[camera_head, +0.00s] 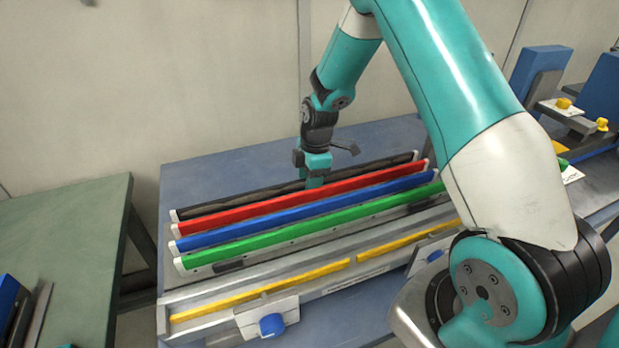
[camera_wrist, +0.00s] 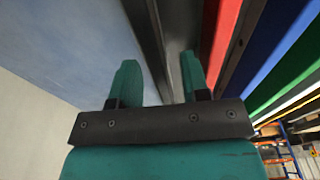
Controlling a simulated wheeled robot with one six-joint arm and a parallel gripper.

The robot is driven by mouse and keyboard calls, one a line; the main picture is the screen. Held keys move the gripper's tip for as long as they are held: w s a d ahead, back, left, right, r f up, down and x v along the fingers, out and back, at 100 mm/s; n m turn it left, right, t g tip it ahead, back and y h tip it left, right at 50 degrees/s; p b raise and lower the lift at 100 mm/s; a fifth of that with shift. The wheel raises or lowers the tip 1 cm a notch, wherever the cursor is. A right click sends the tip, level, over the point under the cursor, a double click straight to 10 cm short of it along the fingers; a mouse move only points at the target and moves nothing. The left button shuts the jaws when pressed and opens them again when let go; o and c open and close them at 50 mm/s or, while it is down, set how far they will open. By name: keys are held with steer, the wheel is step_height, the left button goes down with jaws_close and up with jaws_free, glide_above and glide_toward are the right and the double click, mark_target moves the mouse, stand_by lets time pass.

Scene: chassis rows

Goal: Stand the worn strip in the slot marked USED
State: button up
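Four long strips with white end caps lie side by side: a black one (camera_head: 260,199) at the back, then red (camera_head: 270,208), blue (camera_head: 300,213) and green (camera_head: 310,225). I cannot tell from a marking which is the worn strip. My gripper (camera_head: 315,182) points down at the black strip, near its middle. In the wrist view my gripper (camera_wrist: 158,78) is open, with a dark grey strip (camera_wrist: 165,35) running between its fingers and the red strip (camera_wrist: 217,40) just right of the right finger. Contact is not clear. No slot marked USED is readable.
A grey metal rail with yellow inserts (camera_head: 300,283) and a blue knob (camera_head: 271,325) runs along the front of the blue table (camera_head: 205,172). A green table (camera_head: 65,225) stands left, with blue and grey upright pieces (camera_head: 15,310) at its front. Blue blocks (camera_head: 538,75) stand right.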

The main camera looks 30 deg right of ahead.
step_height(320, 180, up, 17)
steer(key=d+b, duration=0.2)
steer(key=shift+s+r, duration=0.15)
steer(key=shift+s, duration=0.1)
stand_by(0.6)
steer(key=s+a+r+m+y, duration=0.1)
steer(key=s+a+r+m, duration=0.25)
steer(key=s+a, duration=0.7)
steer(key=s+a+m+y, duration=0.1)
steer(key=s+a+m, duration=0.1)
steer(key=s+a, duration=0.3)
steer(key=s+a+r+m, duration=0.1)
steer(key=s+a+m, duration=0.2)
steer(key=s, duration=0.8)
steer(key=shift+s+a+y, duration=0.35)
steer(key=shift+a+y, duration=0.05)
steer(key=shift+a, duration=0.7)
